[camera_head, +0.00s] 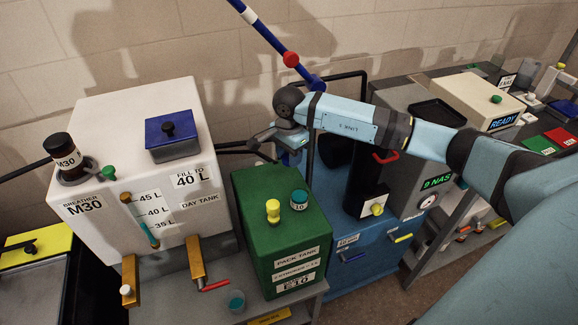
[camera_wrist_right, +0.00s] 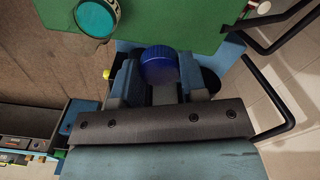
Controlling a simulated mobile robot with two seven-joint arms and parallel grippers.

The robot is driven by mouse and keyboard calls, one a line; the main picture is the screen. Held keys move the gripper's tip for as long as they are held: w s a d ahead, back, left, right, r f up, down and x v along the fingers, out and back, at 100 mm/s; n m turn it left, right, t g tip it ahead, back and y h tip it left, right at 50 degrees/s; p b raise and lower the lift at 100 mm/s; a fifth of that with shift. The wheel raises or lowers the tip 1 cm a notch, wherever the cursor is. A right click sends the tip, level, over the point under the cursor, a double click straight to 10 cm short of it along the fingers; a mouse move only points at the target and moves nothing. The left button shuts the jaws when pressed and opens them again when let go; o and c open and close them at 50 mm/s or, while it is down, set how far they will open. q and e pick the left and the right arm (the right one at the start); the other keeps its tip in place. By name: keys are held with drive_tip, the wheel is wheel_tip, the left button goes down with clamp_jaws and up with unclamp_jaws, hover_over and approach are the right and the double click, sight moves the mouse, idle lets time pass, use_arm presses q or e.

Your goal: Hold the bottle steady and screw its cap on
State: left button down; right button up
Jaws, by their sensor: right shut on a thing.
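My right gripper (camera_head: 274,146) is above the back of the green pack tank (camera_head: 262,215). In the right wrist view its two fingers (camera_wrist_right: 160,78) are shut on a round, ribbed blue cap (camera_wrist_right: 159,62). In the head view the held cap is mostly hidden by the gripper, with a little blue showing beside the fingers. My left gripper is not in view.
The green tank carries a yellow knob (camera_head: 273,209) and a teal cap (camera_head: 299,200). A white day tank (camera_head: 140,150) stands left of it. A blue pipe (camera_head: 270,38) and black rails are behind the gripper.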

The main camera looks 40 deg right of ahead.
drive_tip(key=shift+a+r, duration=0.1)
drive_tip(key=shift+r, duration=0.05)
drive_tip(key=s+a+r+n, duration=0.3)
drive_tip(key=s+a+n, duration=0.8)
drive_tip(key=n, duration=0.5)
drive_tip(key=shift+a+r, duration=0.3)
drive_tip(key=shift+a, duration=0.35)
